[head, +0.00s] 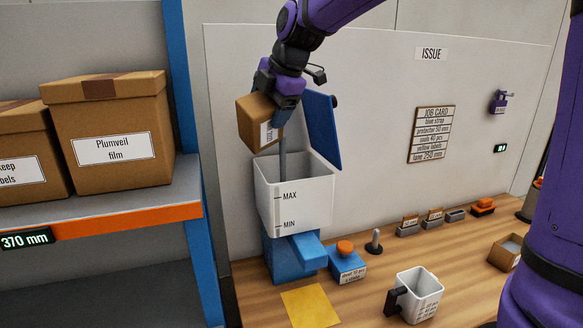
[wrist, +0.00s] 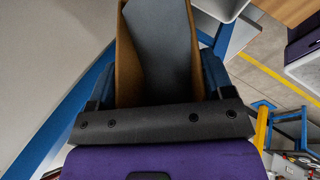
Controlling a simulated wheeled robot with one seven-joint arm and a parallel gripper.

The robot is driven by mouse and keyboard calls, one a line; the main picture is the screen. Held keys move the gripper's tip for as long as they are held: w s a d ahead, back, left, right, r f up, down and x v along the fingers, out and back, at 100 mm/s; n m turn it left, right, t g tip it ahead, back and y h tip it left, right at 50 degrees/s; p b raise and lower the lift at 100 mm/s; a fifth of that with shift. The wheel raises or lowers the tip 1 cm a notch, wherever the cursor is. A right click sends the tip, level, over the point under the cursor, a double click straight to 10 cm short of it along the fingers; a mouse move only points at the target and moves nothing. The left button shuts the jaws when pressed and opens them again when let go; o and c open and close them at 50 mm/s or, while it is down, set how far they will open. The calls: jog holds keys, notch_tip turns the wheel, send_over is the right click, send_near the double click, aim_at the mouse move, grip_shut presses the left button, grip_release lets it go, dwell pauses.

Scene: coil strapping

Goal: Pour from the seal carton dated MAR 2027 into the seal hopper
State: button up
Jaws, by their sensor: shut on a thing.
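My gripper (head: 272,98) is shut on a small brown carton (head: 255,122) and holds it tilted above the seal hopper (head: 310,200). The carton's white label is turned and partly hidden, so I cannot read a date. A grey column (head: 283,158) runs from under the carton into the open top of the hopper; it looks like a falling stream. The hopper is white with MAX and MIN marks, a raised blue lid (head: 322,130) and a blue base. In the wrist view the carton (wrist: 126,65) sits between the fingers (wrist: 160,85), with grey matter inside.
A blue box with an orange knob (head: 346,262), a yellow sheet (head: 310,307) and a white mug (head: 419,292) stand on the wooden bench (head: 375,285). Small bins (head: 408,229) line the back. A shelf with large cartons (head: 112,135) is at left.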

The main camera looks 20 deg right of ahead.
jog(key=d, duration=0.1)
jog(key=w+d+y, duration=0.1)
jog(key=shift+d+r, duration=0.35)
jog(key=w+d+r+m+g+y, duration=0.1)
jog(key=d+r+m+y, duration=0.1)
jog(key=d+r+y, duration=0.3)
notch_tip(320, 180, up, 2)
jog(key=shift+w+d+r+y, duration=0.1)
jog(key=shift+w+d+y, duration=0.2)
jog(key=shift+y, duration=0.9)
jog(key=shift+s+a, duration=0.1)
jog(key=shift+s, duration=0.1)
jog(key=shift+w, duration=0.1)
dwell(0.4)
